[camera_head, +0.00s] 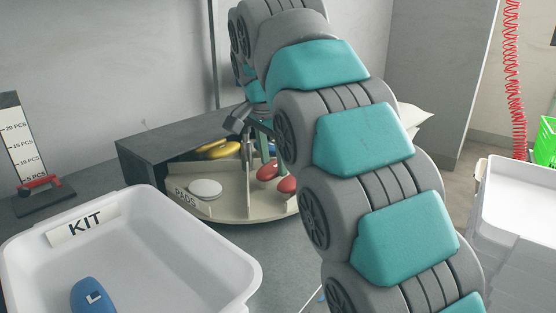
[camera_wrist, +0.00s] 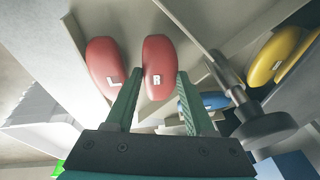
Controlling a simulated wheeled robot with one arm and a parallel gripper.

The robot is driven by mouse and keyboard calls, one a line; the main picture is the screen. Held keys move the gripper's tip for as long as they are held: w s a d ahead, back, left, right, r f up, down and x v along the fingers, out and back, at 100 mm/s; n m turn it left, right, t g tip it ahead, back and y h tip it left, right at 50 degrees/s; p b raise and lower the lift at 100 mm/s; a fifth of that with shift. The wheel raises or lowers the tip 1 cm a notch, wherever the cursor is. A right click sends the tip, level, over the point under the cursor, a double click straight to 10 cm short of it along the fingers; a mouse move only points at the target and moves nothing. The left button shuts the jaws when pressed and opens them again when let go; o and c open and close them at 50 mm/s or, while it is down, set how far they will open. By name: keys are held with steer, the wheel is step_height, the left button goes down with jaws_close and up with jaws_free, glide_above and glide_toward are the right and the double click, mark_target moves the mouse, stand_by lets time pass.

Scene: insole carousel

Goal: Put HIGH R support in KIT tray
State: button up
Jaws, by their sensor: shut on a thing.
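A red support marked R (camera_wrist: 158,62) sits in a carousel compartment, between the two fingers of my gripper (camera_wrist: 161,80), which are shut on it. A red support marked L (camera_wrist: 101,65) lies beside it on the left. In the head view two red supports (camera_head: 267,171) show partly behind my arm. The white KIT tray (camera_head: 190,240) stands at the front left and holds a blue support marked L (camera_head: 92,296). No HIGH label is readable in either view.
The carousel (camera_head: 228,212) sits in a grey housing (camera_head: 140,155), with yellow supports (camera_head: 219,150) and a white pad (camera_head: 205,188) in other compartments. A carousel post (camera_wrist: 226,75) stands close right of my gripper. A quantity gauge (camera_head: 22,140) stands behind the tray. White bins (camera_head: 520,205) are at right.

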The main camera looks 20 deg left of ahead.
steer(key=shift+f, duration=0.15)
steer(key=o, duration=1.3)
steer(key=shift+s, duration=0.1)
